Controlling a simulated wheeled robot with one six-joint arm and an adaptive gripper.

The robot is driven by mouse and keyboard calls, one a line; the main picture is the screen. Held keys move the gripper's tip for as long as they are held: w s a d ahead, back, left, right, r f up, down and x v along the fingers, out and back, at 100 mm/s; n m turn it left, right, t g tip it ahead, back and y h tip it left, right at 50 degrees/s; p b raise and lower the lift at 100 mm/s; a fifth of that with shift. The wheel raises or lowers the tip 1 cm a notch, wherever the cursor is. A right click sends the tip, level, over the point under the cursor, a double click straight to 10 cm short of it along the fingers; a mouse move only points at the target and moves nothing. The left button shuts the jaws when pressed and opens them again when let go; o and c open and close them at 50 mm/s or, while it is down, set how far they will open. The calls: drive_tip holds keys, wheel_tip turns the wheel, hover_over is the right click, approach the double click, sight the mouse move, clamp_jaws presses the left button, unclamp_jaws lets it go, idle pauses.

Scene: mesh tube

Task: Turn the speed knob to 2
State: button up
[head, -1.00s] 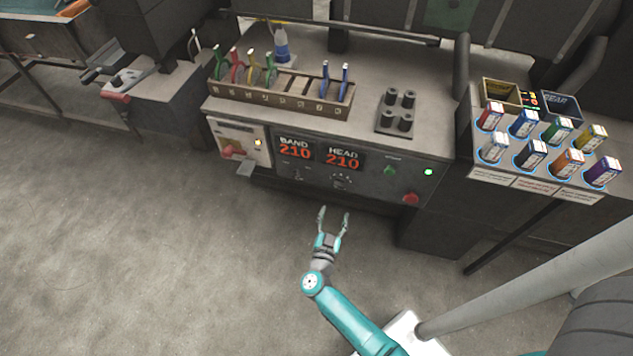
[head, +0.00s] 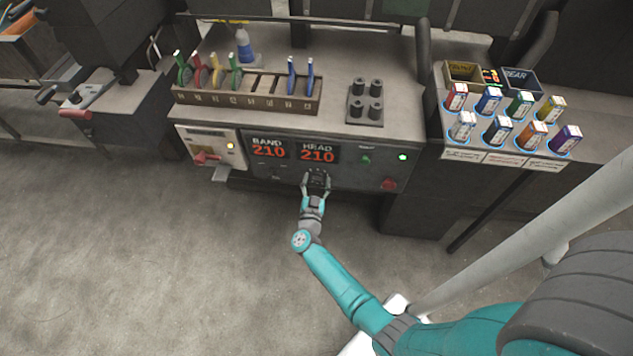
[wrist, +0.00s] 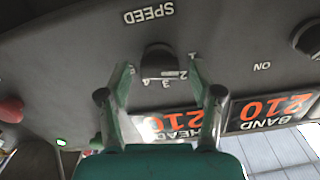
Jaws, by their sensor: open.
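The dark speed knob (wrist: 157,58) sits on the machine's grey front panel (wrist: 75,60), under the upside-down word SPEED in the wrist view. Small numerals, with 2, 3 and 4 readable, stand beside the knob; which one it points at I cannot tell. My gripper (head: 316,180) is at the panel below the HEAD display in the head view. In the wrist view my gripper (wrist: 158,68) is open, one finger on each side of the knob, with visible gaps between. The fingers partly hide the knob in the head view.
Red 210 readouts show on the BAND display (head: 268,148) and the HEAD display (head: 317,152). A green button (head: 366,159), a lit green lamp (head: 403,157) and a red button (head: 389,184) are to the right. Another dark knob (wrist: 308,37) is at the wrist view's right edge.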

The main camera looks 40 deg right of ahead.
drive_tip(key=c, duration=1.1)
drive_tip(key=shift+c, duration=0.2)
drive_tip(key=shift+m, duration=0.4)
drive_tip(key=m, duration=0.3)
drive_tip(key=shift+s+d+m, duration=0.1)
drive_tip(key=shift+m, duration=0.2)
drive_tip(key=shift+f+m, duration=0.15)
drive_tip(key=shift+m, duration=1.55)
drive_tip(key=o, duration=1.1)
